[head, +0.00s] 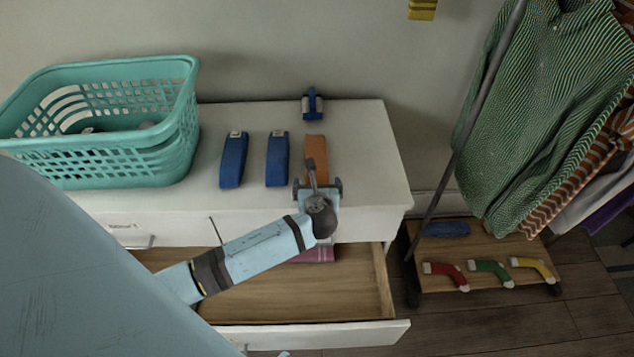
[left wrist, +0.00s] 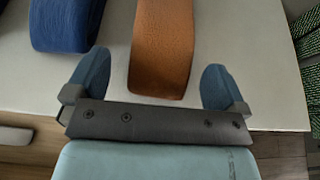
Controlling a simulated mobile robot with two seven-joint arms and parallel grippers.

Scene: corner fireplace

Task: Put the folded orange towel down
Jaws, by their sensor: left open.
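The folded orange towel (head: 315,152) lies on the white dresser top (head: 370,160), to the right of two folded blue towels. My left gripper (head: 317,186) is at the front end of the orange towel, over the dresser's front edge. In the left wrist view the orange towel (left wrist: 162,45) runs between the two blue fingertips of my left gripper (left wrist: 150,85), with a gap on each side. The fingers are spread and do not touch it. My right gripper does not show in either view.
A teal laundry basket (head: 150,150) stands at the dresser's left. Folded blue towels (head: 233,160) (head: 278,158) and a blue object (head: 313,103) share the top. An open drawer (head: 350,290) below holds a pink cloth (head: 318,255). A clothes rack with a green shirt (head: 540,100) stands right.

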